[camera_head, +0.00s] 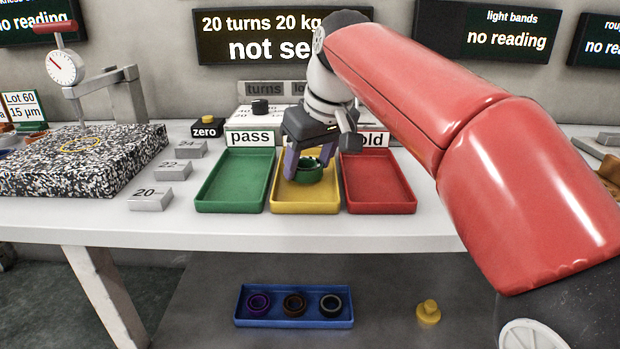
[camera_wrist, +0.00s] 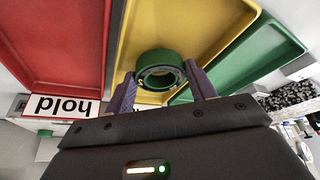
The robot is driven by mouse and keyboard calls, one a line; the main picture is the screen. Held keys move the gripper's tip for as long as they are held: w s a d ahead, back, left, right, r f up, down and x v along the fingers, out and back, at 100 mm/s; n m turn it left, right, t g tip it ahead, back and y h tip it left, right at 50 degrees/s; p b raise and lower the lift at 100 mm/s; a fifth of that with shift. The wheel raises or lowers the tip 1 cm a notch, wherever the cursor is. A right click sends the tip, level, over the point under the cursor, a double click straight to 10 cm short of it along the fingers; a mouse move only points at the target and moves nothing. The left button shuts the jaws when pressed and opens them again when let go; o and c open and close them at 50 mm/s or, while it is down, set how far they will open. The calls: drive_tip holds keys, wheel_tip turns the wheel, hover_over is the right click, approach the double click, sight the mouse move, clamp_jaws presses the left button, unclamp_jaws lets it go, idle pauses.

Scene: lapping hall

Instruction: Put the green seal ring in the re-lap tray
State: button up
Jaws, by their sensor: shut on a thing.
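The green seal ring (camera_head: 308,171) is at the yellow tray (camera_head: 306,207), which stands between the green and red trays; the yellow tray's label is hidden behind my gripper. The ring also shows in the wrist view (camera_wrist: 160,67), between the two purple fingers. My gripper (camera_head: 306,168) points down over the yellow tray and is shut on the ring. In the wrist view my gripper (camera_wrist: 162,82) has a finger on each side of the ring. I cannot tell whether the ring touches the tray floor.
The green tray (camera_head: 234,206), labelled pass, is left; the red tray (camera_head: 380,205), labelled hold, is right. Numbered blocks (camera_head: 150,200) and a speckled plate (camera_head: 80,165) are further left. A blue tray (camera_head: 293,321) with three rings and a yellow knobbed piece (camera_head: 428,313) lie below.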

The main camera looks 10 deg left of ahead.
drive_tip(key=shift+f, duration=0.25)
drive_tip(key=shift+f, duration=0.2)
drive_tip(key=o, duration=0.8)
drive_tip(key=shift+d+r+p, duration=0.1)
drive_tip(key=shift+r+p, duration=0.2)
drive_tip(key=shift+r, duration=0.3)
drive_tip(key=p+v, duration=0.3)
drive_tip(key=v, duration=0.8)
drive_tip(key=shift+s, duration=0.2)
